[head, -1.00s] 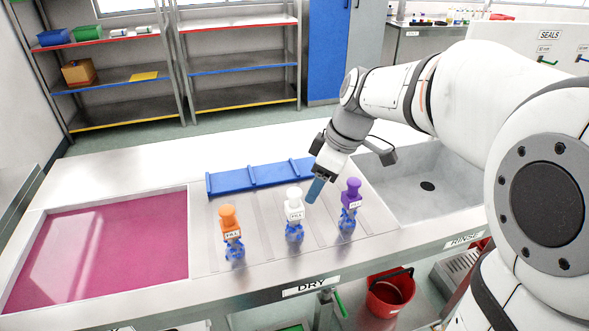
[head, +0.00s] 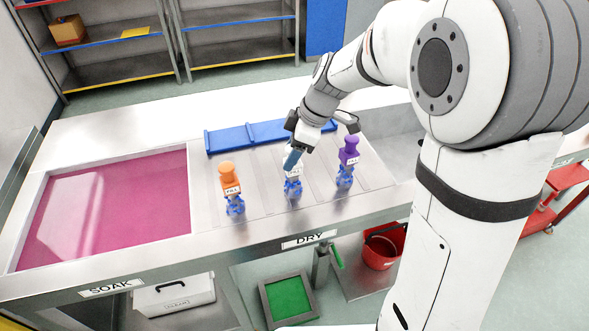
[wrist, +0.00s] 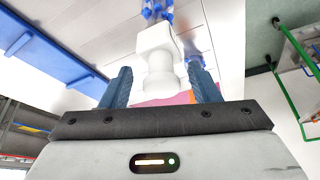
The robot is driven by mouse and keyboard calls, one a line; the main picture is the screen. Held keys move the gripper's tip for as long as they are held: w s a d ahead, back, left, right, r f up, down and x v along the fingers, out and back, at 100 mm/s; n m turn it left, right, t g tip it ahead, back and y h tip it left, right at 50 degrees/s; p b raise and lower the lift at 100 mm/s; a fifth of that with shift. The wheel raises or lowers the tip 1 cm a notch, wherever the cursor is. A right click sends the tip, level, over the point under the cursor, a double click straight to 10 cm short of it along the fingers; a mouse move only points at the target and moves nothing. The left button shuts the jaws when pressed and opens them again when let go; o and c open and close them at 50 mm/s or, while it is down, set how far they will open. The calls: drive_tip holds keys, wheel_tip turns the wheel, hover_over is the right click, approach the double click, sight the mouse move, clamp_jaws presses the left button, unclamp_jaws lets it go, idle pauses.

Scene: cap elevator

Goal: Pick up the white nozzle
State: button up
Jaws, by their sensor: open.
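The white nozzle (head: 294,172) stands upright on a blue holder (head: 292,189) on the metal drying surface, in the middle of a row of three. In the head view my gripper partly hides its top. In the wrist view the white nozzle (wrist: 158,62) sits between the blue fingertips of my gripper (wrist: 163,86), with a gap visible at each side. My gripper (head: 294,158) is open and comes down over the nozzle from behind.
An orange nozzle (head: 229,178) stands to the left and a purple nozzle (head: 348,152) close to the right, each on a blue holder. A blue rail (head: 245,138) lies behind. A pink soak basin (head: 110,208) is at left, a grey sink (head: 395,158) at right.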

drive_tip(key=shift+c, duration=0.3)
clamp_jaws()
idle(0.3)
